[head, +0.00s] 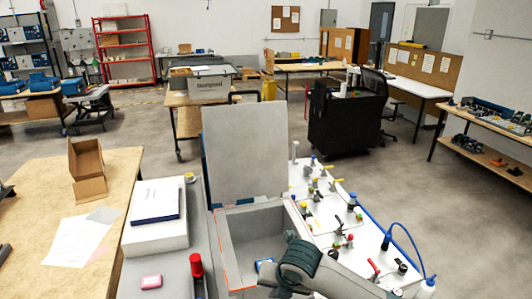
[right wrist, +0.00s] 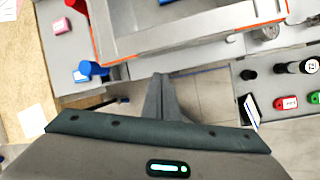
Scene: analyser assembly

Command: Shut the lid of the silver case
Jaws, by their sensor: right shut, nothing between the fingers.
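The silver case (head: 227,232) stands open in the middle of the head view. Its flat grey lid (head: 244,150) is raised nearly upright at the far side. A small blue item (head: 264,263) shows inside the case near its front. In the right wrist view, the case's orange-edged rim (right wrist: 190,46) runs across the top. My right gripper (head: 292,270) is at the case's near right corner, with its fingers hidden in the head view. In the right wrist view its fingers (right wrist: 160,82) are together and empty, just short of the rim. My left gripper is not in view.
A panel with several valves and a blue-tubed bottle (head: 428,285) lies to the right.

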